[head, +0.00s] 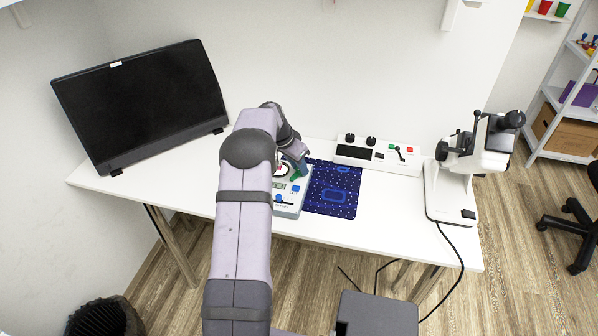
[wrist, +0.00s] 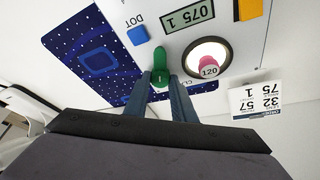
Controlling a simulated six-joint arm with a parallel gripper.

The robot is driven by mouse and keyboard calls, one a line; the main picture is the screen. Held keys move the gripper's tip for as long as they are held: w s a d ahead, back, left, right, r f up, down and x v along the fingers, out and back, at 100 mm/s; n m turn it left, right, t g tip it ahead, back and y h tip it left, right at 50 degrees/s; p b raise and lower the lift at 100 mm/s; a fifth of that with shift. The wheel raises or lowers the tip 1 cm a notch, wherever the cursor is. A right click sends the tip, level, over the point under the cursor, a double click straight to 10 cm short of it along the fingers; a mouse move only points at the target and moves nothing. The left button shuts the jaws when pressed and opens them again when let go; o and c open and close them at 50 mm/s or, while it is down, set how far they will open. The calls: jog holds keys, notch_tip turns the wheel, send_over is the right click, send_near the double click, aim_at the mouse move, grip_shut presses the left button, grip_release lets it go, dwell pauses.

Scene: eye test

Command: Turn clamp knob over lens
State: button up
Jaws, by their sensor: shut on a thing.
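A white and blue device (head: 289,210) stands on the table, partly hidden by my arm. In the wrist view its panel (wrist: 228,38) has a display, a blue button (wrist: 137,35) and an orange button (wrist: 250,9). My gripper (wrist: 162,84) is shut on a green knob (wrist: 155,62), one finger on each side. Right of the knob is a round lit opening with a dark rim (wrist: 222,48), perhaps the lens. A pink piece marked 120 (wrist: 209,64) sits in it. The knob is beside the opening, not over it. In the head view my gripper (head: 301,172) is above the device.
A blue patterned mat (head: 334,188) lies right of the device. A white control box (head: 378,155) stands behind it. A microscope-like instrument (head: 463,165) stands at the right and a black monitor (head: 145,105) at the left. A printed card (wrist: 243,102) is near the opening.

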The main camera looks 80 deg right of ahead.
jog(key=m+g+y, duration=0.1)
jog(key=m, duration=0.2)
jog(key=shift+w+d+m, duration=0.1)
jog(key=shift+m, duration=0.2)
jog(key=shift+d+m+g+y+p, duration=0.1)
jog(key=shift+m+g+y+p, duration=0.25)
jog(key=shift+m+p, duration=0.65)
jog(key=shift+m, duration=0.6)
jog(key=o, duration=0.8)
jog(key=shift+b+v, duration=0.5)
jog(key=shift+v, duration=3.2)
